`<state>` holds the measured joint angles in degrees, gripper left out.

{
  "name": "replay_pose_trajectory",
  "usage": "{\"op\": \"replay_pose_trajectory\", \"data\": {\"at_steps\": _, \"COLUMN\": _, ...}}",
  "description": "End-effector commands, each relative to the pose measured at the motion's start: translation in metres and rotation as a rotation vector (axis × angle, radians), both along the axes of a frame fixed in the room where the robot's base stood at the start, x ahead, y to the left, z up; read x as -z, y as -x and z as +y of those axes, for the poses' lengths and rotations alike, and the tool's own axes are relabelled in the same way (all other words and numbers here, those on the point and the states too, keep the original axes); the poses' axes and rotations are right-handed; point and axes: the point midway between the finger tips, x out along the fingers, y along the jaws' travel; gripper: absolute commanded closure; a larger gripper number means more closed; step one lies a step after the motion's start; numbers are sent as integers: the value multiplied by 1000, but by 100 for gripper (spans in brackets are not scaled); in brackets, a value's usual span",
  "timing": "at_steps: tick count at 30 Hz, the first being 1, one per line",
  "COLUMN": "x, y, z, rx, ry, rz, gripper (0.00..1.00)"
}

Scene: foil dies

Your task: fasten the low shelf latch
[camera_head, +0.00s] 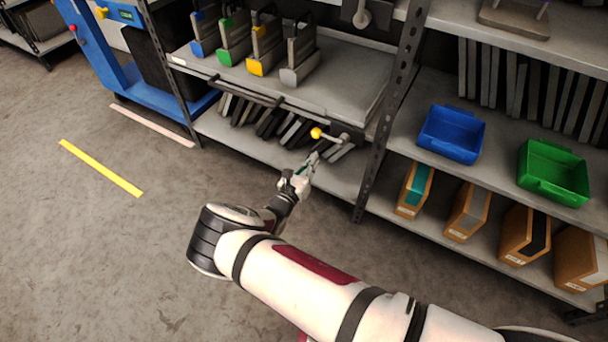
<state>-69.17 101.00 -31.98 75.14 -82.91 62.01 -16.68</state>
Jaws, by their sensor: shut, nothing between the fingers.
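A latch (328,136) with a yellow ball knob (316,133) shows on a dark plate at the front of the left shelf unit, just above the lowest visible shelf board. Its lever runs to the right from the knob. My gripper (314,156) is just below the knob, pointing up towards it, with its fingers shut and nothing seen between them. It looks apart from the knob, though I cannot tell the exact gap. The catch that the latch goes with is too small to make out.
A pull-out shelf (340,78) above carries several coloured holders. A dark bar (245,91) runs along its front. A perforated post (378,135) stands right of the latch. Blue (451,134) and green bins (554,172) sit further right.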

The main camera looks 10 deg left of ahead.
Motion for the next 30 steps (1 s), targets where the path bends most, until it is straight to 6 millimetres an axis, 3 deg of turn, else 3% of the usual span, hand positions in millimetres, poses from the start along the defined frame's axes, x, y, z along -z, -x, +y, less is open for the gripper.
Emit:
{"op": "replay_pose_trajectory", "data": {"at_steps": 1, "x": 1, "y": -9, "z": -4, "rx": 3, "ry": -1, "rz": -1, "gripper": 100}}
{"op": "replay_pose_trajectory", "data": {"at_steps": 4, "x": -18, "y": -9, "z": 2, "rx": 0, "ry": -3, "rz": -1, "gripper": 100}}
{"op": "replay_pose_trajectory", "data": {"at_steps": 10, "x": -36, "y": -14, "z": 3, "rx": 0, "ry": -2, "rz": -1, "gripper": 100}}
{"op": "replay_pose_trajectory", "data": {"at_steps": 30, "x": -43, "y": -15, "z": 6, "rx": 0, "ry": -36, "rz": -12, "gripper": 100}}
